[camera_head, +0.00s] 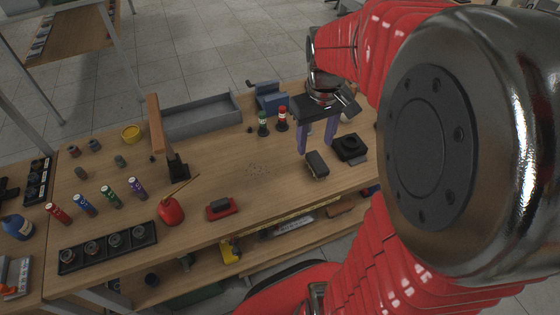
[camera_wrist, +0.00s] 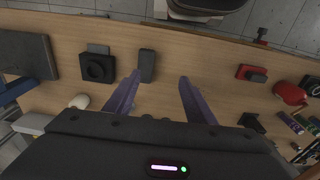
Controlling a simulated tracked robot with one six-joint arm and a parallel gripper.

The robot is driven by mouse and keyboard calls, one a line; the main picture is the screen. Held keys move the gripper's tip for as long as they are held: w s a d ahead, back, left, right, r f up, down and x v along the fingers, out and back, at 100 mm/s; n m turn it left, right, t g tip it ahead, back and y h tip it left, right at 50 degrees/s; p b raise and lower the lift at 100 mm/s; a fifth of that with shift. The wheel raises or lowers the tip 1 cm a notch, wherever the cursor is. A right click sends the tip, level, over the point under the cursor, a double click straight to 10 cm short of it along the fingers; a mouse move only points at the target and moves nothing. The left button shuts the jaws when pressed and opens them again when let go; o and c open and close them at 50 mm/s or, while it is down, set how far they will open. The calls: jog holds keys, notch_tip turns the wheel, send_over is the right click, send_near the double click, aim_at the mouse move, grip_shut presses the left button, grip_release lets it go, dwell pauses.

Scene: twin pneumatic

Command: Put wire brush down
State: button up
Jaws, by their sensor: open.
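A dark block-shaped brush (camera_head: 317,164), which I take to be the wire brush, lies on the wooden workbench (camera_head: 250,165). It also shows in the wrist view (camera_wrist: 147,66), just beyond the tip of the left finger. My gripper (camera_head: 316,143) is open, with two purple fingers pointing down over the bench behind the brush in the head view. In the wrist view my gripper (camera_wrist: 160,77) has nothing between its spread fingers except bare bench. The exact height of the fingertips above the bench is hard to tell.
A black square block with a round opening (camera_head: 349,147) stands close right of the brush. Green (camera_head: 263,124) and red (camera_head: 282,119) bottles and a blue vise (camera_head: 268,98) stand behind. A red-based block (camera_head: 221,208) and red oil can (camera_head: 170,210) are left. The bench middle is clear.

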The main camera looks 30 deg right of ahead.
jog(key=s+a+r+t, duration=0.2)
jog(key=s+a+r, duration=0.1)
jog(key=a, duration=0.4)
jog(key=s+a+r+t, duration=0.2)
jog(key=s+a+r, duration=0.2)
jog(key=a, duration=0.4)
jog(key=shift+s+a+r+n+t, duration=0.3)
jog(key=shift+s+t, duration=0.1)
jog(key=shift+s, duration=0.5)
jog(key=shift+o, duration=0.4)
jog(key=shift+c, duration=0.4)
